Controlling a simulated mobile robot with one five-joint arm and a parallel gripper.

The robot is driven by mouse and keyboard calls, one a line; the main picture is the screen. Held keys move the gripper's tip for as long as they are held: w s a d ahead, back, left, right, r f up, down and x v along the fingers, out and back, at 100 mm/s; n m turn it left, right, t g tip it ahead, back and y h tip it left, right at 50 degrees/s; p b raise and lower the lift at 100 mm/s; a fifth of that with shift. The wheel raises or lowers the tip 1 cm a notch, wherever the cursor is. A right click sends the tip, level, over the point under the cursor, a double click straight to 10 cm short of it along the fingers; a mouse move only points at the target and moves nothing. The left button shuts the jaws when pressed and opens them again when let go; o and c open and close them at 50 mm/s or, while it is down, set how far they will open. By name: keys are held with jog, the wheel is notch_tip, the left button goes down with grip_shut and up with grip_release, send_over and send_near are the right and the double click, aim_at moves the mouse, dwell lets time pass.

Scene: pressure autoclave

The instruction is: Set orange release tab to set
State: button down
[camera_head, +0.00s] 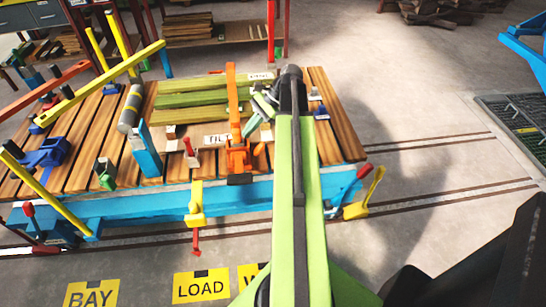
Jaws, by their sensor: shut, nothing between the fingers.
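An orange upright lever (232,100) rises from an orange clamp-like base (237,158) near the front edge of the slatted wooden table. A small orange tab (260,149) sticks out at the right of this base; I cannot tell for sure whether it is the release tab, and no "set" marking is legible. My gripper (248,130) is shut and empty, just right of the orange lever and above the base. Its tips are small and partly merge with the parts behind them, so contact is unclear.
The wooden table (330,141) has a blue frame and several clamps. A blue block (146,150), a red-handled clamp (191,152) and a yellow clamp (195,208) stand nearby.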

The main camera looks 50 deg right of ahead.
aim_at(259, 149)
jog(key=s+d+f+m+t+b, duration=0.2)
jog(key=s+d+m, duration=0.3)
jog(key=s+d, duration=0.5)
jog(key=shift+d+t+b, duration=0.4)
jog(key=shift+d+t, duration=0.1)
jog(key=shift+d, duration=0.65)
jog(key=shift+f, duration=0.1)
jog(key=b+x, duration=0.6)
jog(key=x, duration=0.3)
jog(key=shift+w+a+f, duration=0.1)
jog(key=shift+a+f, duration=0.05)
jog(key=shift+a, duration=0.05)
jog(key=shift+w+a+f+b, duration=0.15)
jog(key=shift+w+a+b, duration=0.05)
jog(key=shift+b, duration=0.1)
jog(key=shift+d, duration=0.1)
